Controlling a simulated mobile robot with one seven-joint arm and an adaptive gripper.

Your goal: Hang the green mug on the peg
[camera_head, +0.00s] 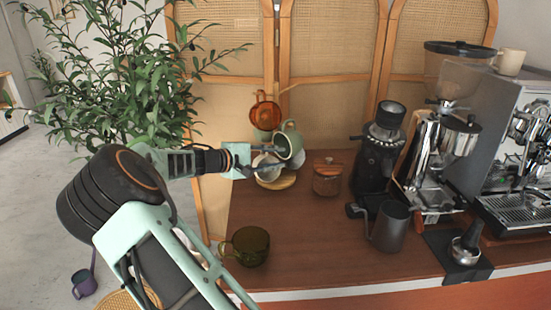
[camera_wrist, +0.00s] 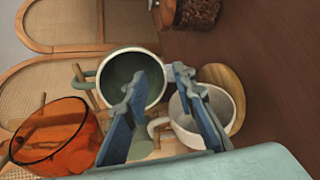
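The pale green mug (camera_head: 296,144) is at the mug stand, off the counter and tilted, its handle towards the top in the head view. In the wrist view the green mug (camera_wrist: 121,65) turns its mouth towards me. A wooden peg (camera_wrist: 77,73) shows at its handle; whether it passes through the handle is hard to tell. My gripper (camera_head: 277,158) is at the mug's mouth with its fingers apart. In the wrist view the gripper (camera_wrist: 158,72) straddles the mug's rim, one finger overlapping the opening and one outside; I see no clear contact.
An orange mug (camera_head: 265,113) and a cream mug (camera_head: 267,167) are close beside the gripper, above the round wooden base (camera_head: 283,183). A wood-lidded jar (camera_head: 327,177) stands to the right. A dark green glass mug (camera_head: 250,246) stands at the counter's front left. The middle counter (camera_head: 310,230) is clear.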

